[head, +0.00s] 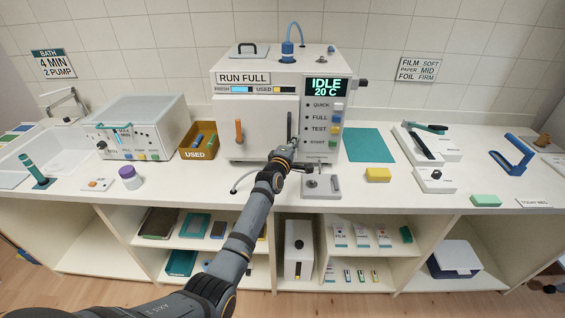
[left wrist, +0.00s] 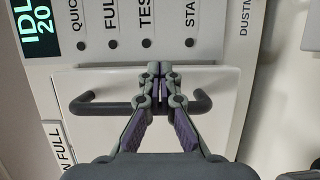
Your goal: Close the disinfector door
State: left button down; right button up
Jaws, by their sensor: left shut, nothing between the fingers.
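The disinfector (head: 285,72) is a white box on the counter with a display reading IDLE 20 C. Its white door (head: 262,115) covers the front, with an orange lever (head: 239,132) on the left and a dark upright bar handle (head: 290,126) on the right. I cannot tell whether the door is fully flush. My left gripper (head: 284,152) is at the door's lower right. In the left wrist view, the shut, empty fingers (left wrist: 159,70) cross in front of the bar handle (left wrist: 95,105), tips near the door's edge by the buttons. My right gripper is not visible.
A small grey device (head: 321,186) stands in front of the disinfector's right side. A USED bin (head: 198,140) and a clear-lidded bath (head: 140,125) stand to the left. A teal mat (head: 369,145) and yellow block (head: 378,175) lie to the right.

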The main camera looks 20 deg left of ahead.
pick_arm(q)
jog(key=shift+r, duration=0.3)
